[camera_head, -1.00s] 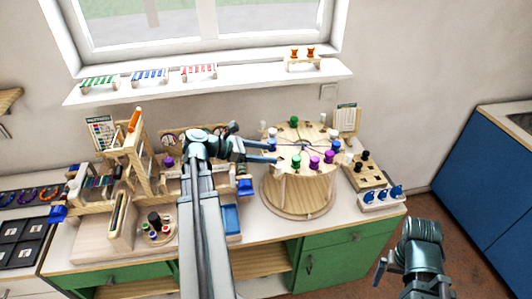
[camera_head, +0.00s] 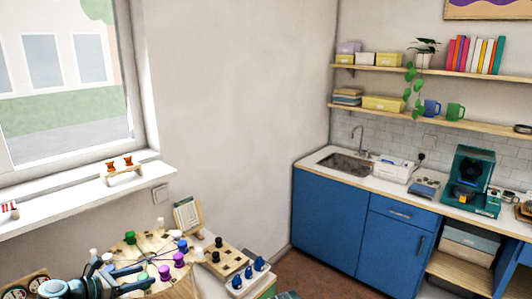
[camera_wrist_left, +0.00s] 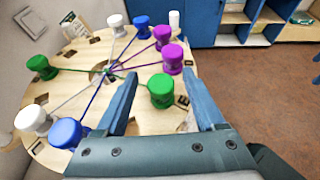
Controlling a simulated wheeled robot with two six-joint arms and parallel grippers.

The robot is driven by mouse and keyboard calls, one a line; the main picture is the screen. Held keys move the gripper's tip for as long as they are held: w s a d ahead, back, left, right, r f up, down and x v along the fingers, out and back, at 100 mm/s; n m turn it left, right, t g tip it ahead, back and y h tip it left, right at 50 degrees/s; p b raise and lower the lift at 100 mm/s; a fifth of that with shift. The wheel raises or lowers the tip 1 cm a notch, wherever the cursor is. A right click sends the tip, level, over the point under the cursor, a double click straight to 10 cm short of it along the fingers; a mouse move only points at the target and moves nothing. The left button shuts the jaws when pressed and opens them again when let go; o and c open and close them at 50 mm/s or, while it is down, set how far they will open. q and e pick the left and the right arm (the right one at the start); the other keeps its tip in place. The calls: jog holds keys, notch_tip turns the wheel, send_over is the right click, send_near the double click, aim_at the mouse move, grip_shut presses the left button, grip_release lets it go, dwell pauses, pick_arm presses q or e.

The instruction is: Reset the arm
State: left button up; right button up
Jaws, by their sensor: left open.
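My left gripper (camera_head: 146,275) is low at the left of the head view, over the near left part of a round wooden board (camera_head: 157,245). In the left wrist view its two blue fingers (camera_wrist_left: 159,75) are spread apart. A green peg (camera_wrist_left: 161,91) with a green cord shows between and beyond them; I cannot tell whether they touch it. Purple, blue, white and green pegs stand around the board, with cords running to its middle. Only a sliver of teal, possibly my right arm, shows at the bottom edge; no right gripper fingers show.
A peg tray (camera_head: 228,262) and several blue knobs (camera_head: 248,272) sit right of the board. A card stand (camera_head: 188,216) is behind it. Blue cabinets (camera_head: 330,220) with a sink stand right, across open floor.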

pick_arm(q)
jog(key=shift+x, duration=0.75)
jog(key=shift+s, duration=0.1)
